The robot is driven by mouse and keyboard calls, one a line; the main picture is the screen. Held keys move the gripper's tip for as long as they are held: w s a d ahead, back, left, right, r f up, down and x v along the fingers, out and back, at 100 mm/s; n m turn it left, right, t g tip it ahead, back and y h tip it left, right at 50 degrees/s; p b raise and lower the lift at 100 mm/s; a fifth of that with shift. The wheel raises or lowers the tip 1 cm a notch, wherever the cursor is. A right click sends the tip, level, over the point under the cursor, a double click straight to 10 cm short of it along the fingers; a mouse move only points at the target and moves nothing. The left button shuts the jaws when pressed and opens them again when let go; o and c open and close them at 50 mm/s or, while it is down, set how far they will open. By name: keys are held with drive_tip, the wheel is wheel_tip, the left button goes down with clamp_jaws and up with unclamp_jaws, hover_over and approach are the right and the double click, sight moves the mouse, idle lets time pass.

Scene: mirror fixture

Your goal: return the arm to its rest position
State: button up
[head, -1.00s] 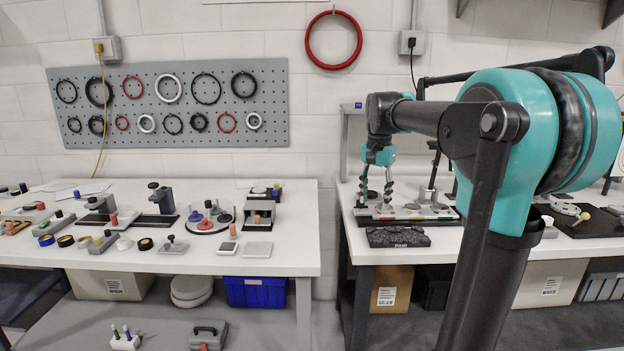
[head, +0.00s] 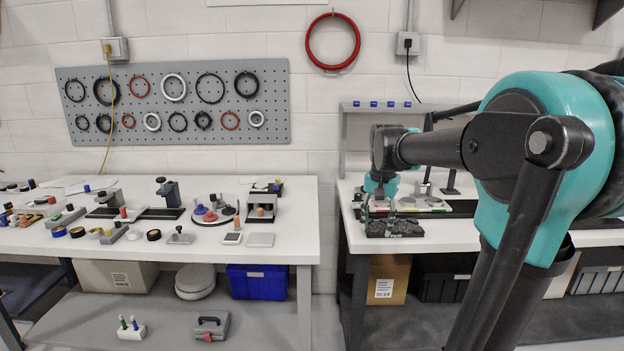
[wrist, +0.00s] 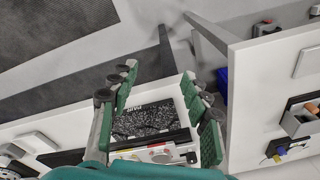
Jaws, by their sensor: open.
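My arm (head: 440,150) reaches out over the right-hand bench, its elbow large at the right of the head view. My gripper (head: 377,213) hangs pointing down near the bench's left front, small and partly lost against the dark block behind it. In the wrist view my gripper (wrist: 158,88) has its green-padded fingers spread apart with nothing between them. Beyond them is the black speckled block (wrist: 145,120); it also shows in the head view (head: 398,229). I cannot tell whether the fingertips touch it.
The right bench (head: 460,239) carries a fixture with round pieces behind the block. A gap separates it from the left bench (head: 200,258), crowded with small parts. A grey rail (head: 352,150) stands behind my gripper. A pegboard with rings (head: 180,105) hangs on the wall.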

drive_tip(key=s+d+f+n+t, duration=0.1)
drive_tip(key=s+f+n+t, duration=0.2)
drive_tip(key=s+f, duration=1.5)
wheel_tip(320, 180, down, 3)
drive_tip(key=n, duration=0.3)
drive_tip(key=shift+s+r, duration=0.15)
drive_tip(key=shift+r, duration=0.05)
drive_tip(key=shift+c, duration=0.3)
